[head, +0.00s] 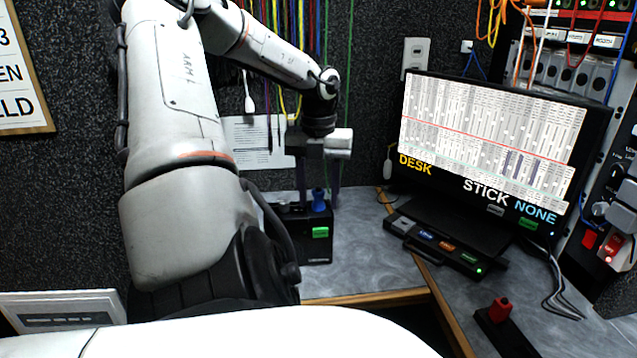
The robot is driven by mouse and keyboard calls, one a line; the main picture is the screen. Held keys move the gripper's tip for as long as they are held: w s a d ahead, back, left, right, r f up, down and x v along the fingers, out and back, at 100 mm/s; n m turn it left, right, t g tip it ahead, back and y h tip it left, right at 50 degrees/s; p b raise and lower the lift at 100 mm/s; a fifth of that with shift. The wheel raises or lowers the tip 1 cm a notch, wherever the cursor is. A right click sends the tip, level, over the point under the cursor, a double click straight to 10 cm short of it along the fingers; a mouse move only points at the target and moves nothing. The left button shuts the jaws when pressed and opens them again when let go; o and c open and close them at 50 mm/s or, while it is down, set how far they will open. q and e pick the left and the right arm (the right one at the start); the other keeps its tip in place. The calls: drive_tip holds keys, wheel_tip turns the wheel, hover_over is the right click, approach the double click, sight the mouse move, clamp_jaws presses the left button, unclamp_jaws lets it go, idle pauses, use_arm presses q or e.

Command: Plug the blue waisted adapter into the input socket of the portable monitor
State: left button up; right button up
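A blue waisted adapter (319,200) stands upright on top of a black box (318,250) with a green label, at the back of the desk. My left gripper (319,198) points down over the box. Its two fingers are apart, one on each side of the adapter in the picture, with gaps visible. I cannot tell whether they are level with it in depth. A monitor (492,140) with a lit screen stands to the right. In front of it is a black strip (440,246) with coloured labels; I cannot make out which socket is the input. My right gripper is out of view.
A red piece (500,310) stands on a black block at the front right. Loose cables (562,290) lie beside the monitor. A rack (575,65) with cables is at the right. Grey desk (365,255) is clear between box and strip. Cables hang behind my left arm.

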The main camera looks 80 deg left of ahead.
sight(318, 190)
use_arm(q)
wheel_tip(318, 190, up, 9)
drive_tip(key=shift+r+p, duration=0.1)
drive_tip(key=shift+p, duration=0.55)
drive_tip(key=shift+r, duration=0.6)
